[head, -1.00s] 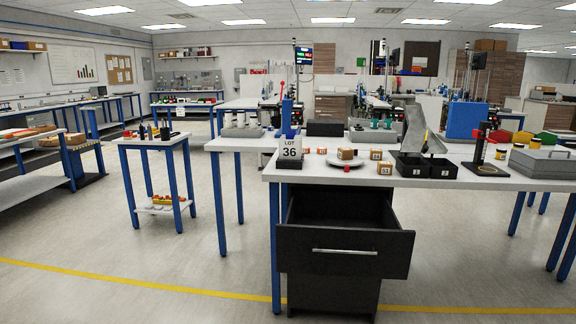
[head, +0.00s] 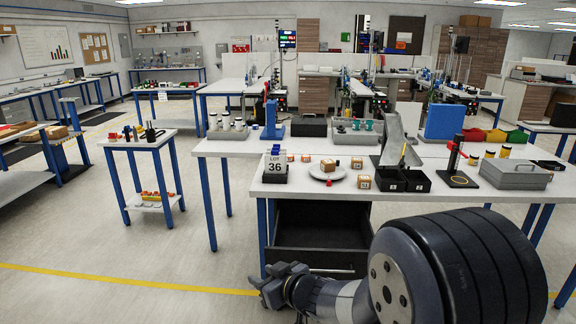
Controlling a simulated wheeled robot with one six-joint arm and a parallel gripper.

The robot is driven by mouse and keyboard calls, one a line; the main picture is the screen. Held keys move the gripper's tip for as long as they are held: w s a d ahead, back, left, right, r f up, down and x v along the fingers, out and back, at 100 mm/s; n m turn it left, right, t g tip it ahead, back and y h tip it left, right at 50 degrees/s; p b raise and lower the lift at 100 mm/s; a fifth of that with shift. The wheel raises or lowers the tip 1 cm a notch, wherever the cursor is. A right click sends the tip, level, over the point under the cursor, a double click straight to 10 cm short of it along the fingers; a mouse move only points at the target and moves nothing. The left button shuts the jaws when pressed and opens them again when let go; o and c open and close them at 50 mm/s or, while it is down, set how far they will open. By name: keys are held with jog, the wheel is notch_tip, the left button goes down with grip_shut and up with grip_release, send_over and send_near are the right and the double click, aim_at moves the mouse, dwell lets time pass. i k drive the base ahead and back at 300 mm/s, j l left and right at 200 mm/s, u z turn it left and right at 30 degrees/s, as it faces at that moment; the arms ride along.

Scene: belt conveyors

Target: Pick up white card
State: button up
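A white card (head: 275,163) printed "LOT 36" stands upright at the left front corner of the near white table. A small dark block (head: 274,178) is at its foot. My gripper (head: 268,286) is low in front of the table, below the card and well apart from it. It is small and dark in this view, and I cannot tell how far its fingers are apart. Nothing is visibly held in it.
An open black drawer (head: 318,258) juts out under the near table (head: 310,191), partly behind my arm. Small boxes, a round plate (head: 327,173) and black bins (head: 403,180) stand right of the card. A small side table (head: 147,139) stands left.

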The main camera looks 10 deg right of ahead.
aim_at(275, 163)
jog(key=i+j+z, duration=0.2)
jog(key=z, duration=0.2)
jog(key=i+j+z, duration=0.25)
jog(key=z, duration=0.2)
jog(key=i+j+z, duration=0.2)
jog(key=j+z, duration=0.2)
jog(key=i+j, duration=0.15)
jog(key=j, duration=0.25)
jog(key=i+j+z, duration=0.1)
jog(key=j, duration=0.3)
jog(key=i+j, duration=0.2)
jog(key=j, duration=0.2)
jog(key=i+j, duration=0.15)
jog(key=j, duration=0.25)
jog(key=i+j+z, duration=0.1)
jog(key=j, duration=0.3)
jog(key=i+j, duration=0.15)
jog(key=j, duration=0.25)
jog(key=i+j+z, duration=0.1)
jog(key=j, duration=0.3)
